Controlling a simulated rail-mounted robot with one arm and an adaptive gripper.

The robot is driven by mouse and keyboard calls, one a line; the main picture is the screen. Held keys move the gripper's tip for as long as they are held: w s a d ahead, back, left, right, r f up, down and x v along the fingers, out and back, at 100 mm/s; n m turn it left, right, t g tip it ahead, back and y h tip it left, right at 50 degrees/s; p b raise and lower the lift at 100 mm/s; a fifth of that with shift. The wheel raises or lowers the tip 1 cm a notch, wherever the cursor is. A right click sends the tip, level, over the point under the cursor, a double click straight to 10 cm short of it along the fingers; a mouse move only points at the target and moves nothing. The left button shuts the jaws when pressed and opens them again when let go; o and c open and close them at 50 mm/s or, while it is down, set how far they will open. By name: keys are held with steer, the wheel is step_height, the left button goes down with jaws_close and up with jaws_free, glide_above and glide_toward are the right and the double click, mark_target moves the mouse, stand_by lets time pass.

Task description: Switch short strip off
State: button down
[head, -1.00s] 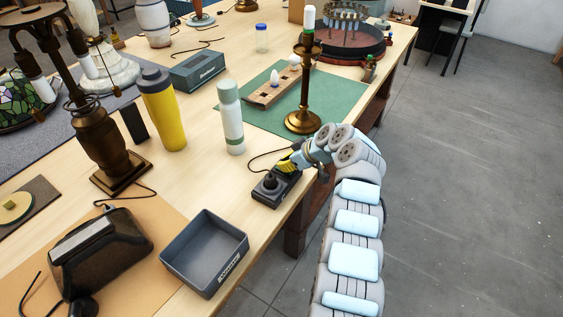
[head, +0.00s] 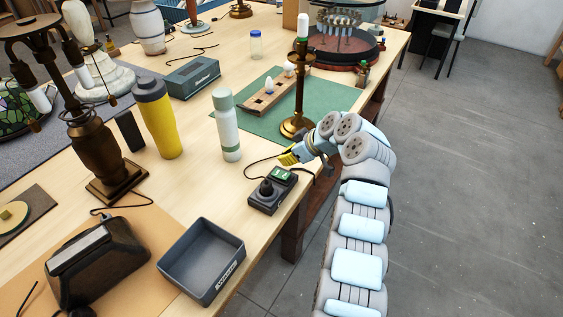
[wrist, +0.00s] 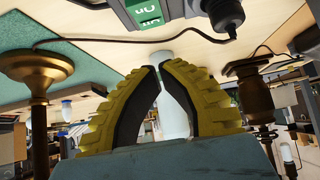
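The short strip (head: 266,199) is a small dark box near the table's right edge. A black plug (head: 266,187) stands in it, and a green lit switch (head: 281,174) is at its far end. In the wrist view, the strip (wrist: 180,10) is at the top edge, partly cut off, and its green switch (wrist: 146,12) shows the word "On". My gripper (head: 284,158) has yellow ridged fingers just beyond the switch end, apart from the strip. In the wrist view, its fingertips (wrist: 159,67) nearly meet, with nothing held between them.
A brass lamp stand (head: 297,125) stands close behind my gripper on the green mat (head: 340,98). A white-green bottle (head: 229,130) and a yellow bottle (head: 161,125) stand to the left. An open grey tray (head: 205,255) is in front. A cord (head: 257,162) runs from the strip.

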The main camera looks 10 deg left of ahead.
steer(key=v, duration=0.7)
steer(key=shift+a+r+p, duration=0.2)
steer(key=shift+a+p, duration=0.05)
steer(key=shift+p, duration=0.15)
steer(key=shift+w+f, duration=0.1)
steer(key=shift+w, duration=0.1)
